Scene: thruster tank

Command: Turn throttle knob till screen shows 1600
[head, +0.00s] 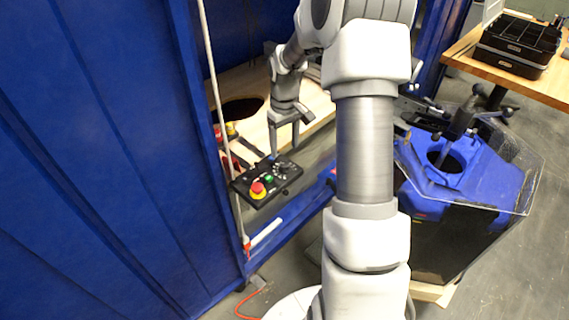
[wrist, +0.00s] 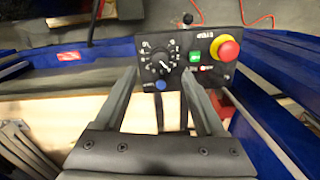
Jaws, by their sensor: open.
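The black control panel (head: 266,182) hangs at the edge of the blue enclosure in the head view. It also fills the upper middle of the wrist view (wrist: 222,77). The throttle knob (wrist: 160,67) is black with a white dial scale around it. A red emergency stop on a yellow base (wrist: 226,52), a green button (wrist: 195,56) and a blue button (wrist: 160,85) share the panel. My gripper (wrist: 160,72) is open, and its two fingers appear on either side of the knob. I cannot tell whether they touch the panel. No screen reading is legible.
A wooden bench (head: 310,108) lies inside the blue enclosure (head: 90,150). A blue and black tank with a clear cover (head: 480,190) stands at the right. A wooden table (head: 545,72) holds black trays (head: 515,45). An orange cable (head: 245,300) lies on the floor.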

